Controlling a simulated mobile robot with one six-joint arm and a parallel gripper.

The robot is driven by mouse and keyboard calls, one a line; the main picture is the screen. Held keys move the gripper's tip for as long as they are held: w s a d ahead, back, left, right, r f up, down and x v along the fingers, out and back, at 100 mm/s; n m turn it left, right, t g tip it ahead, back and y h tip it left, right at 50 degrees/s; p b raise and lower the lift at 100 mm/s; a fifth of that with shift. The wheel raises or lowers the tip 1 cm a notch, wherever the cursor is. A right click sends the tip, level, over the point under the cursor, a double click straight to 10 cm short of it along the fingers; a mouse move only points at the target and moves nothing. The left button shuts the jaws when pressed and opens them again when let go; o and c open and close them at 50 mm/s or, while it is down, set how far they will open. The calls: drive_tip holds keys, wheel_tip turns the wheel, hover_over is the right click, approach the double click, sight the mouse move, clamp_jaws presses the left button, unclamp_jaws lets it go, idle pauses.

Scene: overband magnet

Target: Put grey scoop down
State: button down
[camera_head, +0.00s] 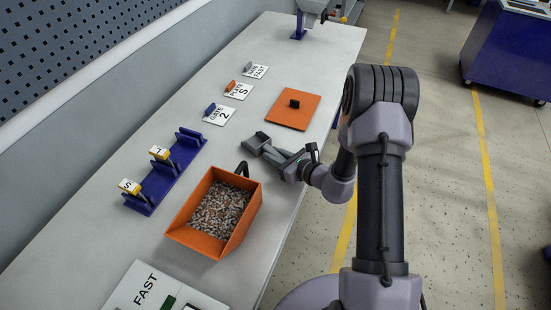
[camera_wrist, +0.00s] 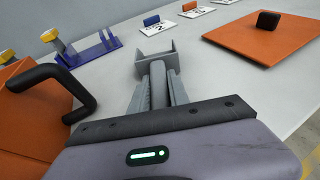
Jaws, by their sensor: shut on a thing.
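The grey scoop (camera_head: 257,142) is held in my gripper (camera_head: 276,152), low over the white table between the orange bin and the orange plate. In the wrist view the scoop (camera_wrist: 155,60) is at the far end of my gripper (camera_wrist: 158,72), whose fingers are closed on its handle. The scoop's open end faces away from me. I cannot tell whether its underside touches the table.
An orange bin (camera_head: 173,236) full of small mixed pieces, with a black handle, stands nearby. An orange plate (camera_head: 290,118) with a black knob lies behind. A blue rack (camera_head: 165,178) and several label cards (camera_head: 219,116) line the left. Bare table (camera_head: 205,158) surrounds the scoop.

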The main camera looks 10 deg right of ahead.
drive_tip(key=shift+f, duration=0.15)
drive_tip(key=shift+f, duration=0.2)
drive_tip(key=c, duration=1.3)
unclamp_jaws()
drive_tip(key=shift+o, duration=0.2)
drive_tip(key=shift+r, duration=0.1)
